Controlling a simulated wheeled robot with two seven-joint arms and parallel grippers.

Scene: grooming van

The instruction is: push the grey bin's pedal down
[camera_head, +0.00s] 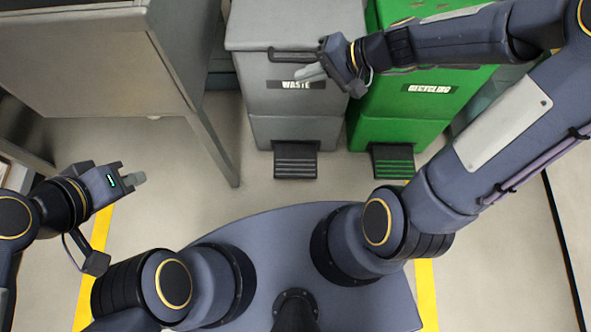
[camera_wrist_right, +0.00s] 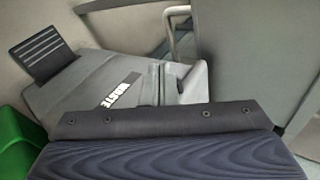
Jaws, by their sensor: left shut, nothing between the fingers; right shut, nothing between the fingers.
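The grey bin (camera_head: 293,103), labelled WASTE, stands at the top centre of the head view. Its black ribbed pedal (camera_head: 296,162) sticks out at its foot, near the floor. In the right wrist view the grey bin (camera_wrist_right: 75,92) shows tilted, with the pedal (camera_wrist_right: 47,54) at the upper left. My right gripper (camera_head: 308,74) is shut and empty, in front of the bin's upper part near the label, apart from the pedal. My left gripper (camera_head: 136,178) is shut and empty at the left, over the floor.
A green RECYCLING bin (camera_head: 425,108) with its own pedal (camera_head: 392,160) stands right of the grey bin. A grey table or cabinet (camera_head: 100,62) with a leg stands at the left. The floor (camera_head: 265,190) before the bins is clear.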

